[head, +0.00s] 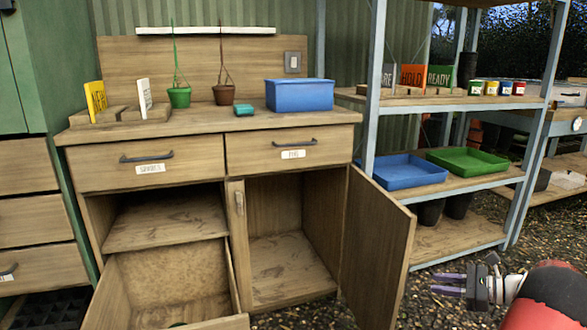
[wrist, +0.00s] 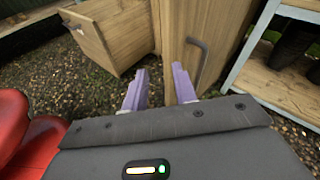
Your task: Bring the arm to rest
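My gripper (head: 465,285) is at the lower right in the head view, out in front of the shelving and to the right of the open cabinet door (head: 378,245). In the wrist view my gripper (wrist: 160,88) has its two pale purple fingers apart with nothing between them. The cabinet door (wrist: 200,50) with its dark handle stands just beyond the fingertips in the wrist view. I cannot tell the exact gap between them.
The workbench (head: 205,119) has an empty open cupboard and a lower drawer (head: 175,275) pulled out. A blue bin (head: 300,95) stands on top. The metal shelving (head: 470,183) at right holds a blue tray (head: 403,172) and a green tray (head: 467,160). Gravel floor is clear around my gripper.

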